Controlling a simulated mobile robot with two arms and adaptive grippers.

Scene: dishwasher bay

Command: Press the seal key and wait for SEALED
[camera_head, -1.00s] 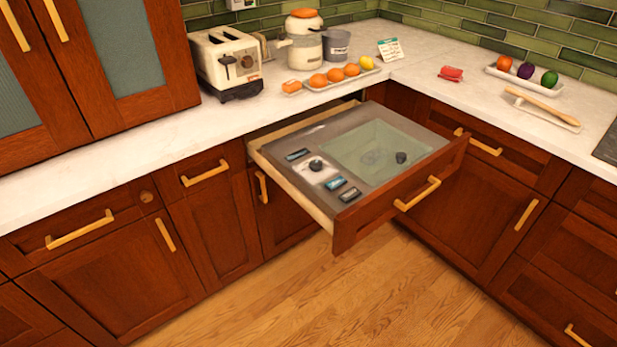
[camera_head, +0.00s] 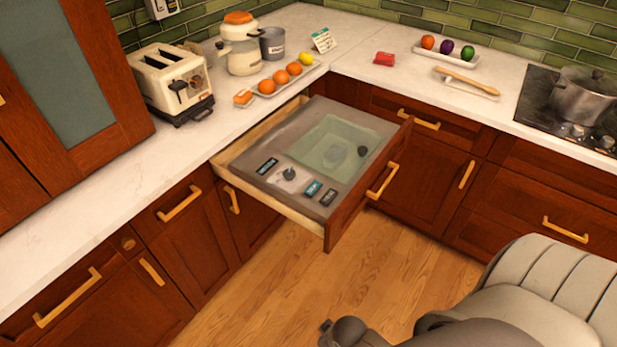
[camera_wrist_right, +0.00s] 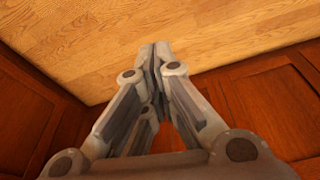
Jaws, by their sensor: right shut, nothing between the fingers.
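The pulled-out drawer (camera_head: 330,215) holds a grey panel with a clear greenish lid (camera_head: 340,140) over a sunken chamber. On the panel's near side are a dark display (camera_head: 267,166), a black knob (camera_head: 289,174), a teal key (camera_head: 312,188) and a darker key (camera_head: 328,197). Their lettering is too small to read, so I cannot tell which one is the seal key. My right gripper (camera_wrist_right: 155,55) is shut and empty in the right wrist view, above the wooden floor and apart from the drawer. My left gripper is not in view.
The toaster (camera_head: 173,82), the fruit tray (camera_head: 290,82) and an orange-lidded appliance (camera_head: 240,50) stand on the counter behind the drawer. A pot (camera_head: 583,98) sits on the hob at right. Cabinet fronts flank the drawer; the floor (camera_head: 290,280) before it is clear.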

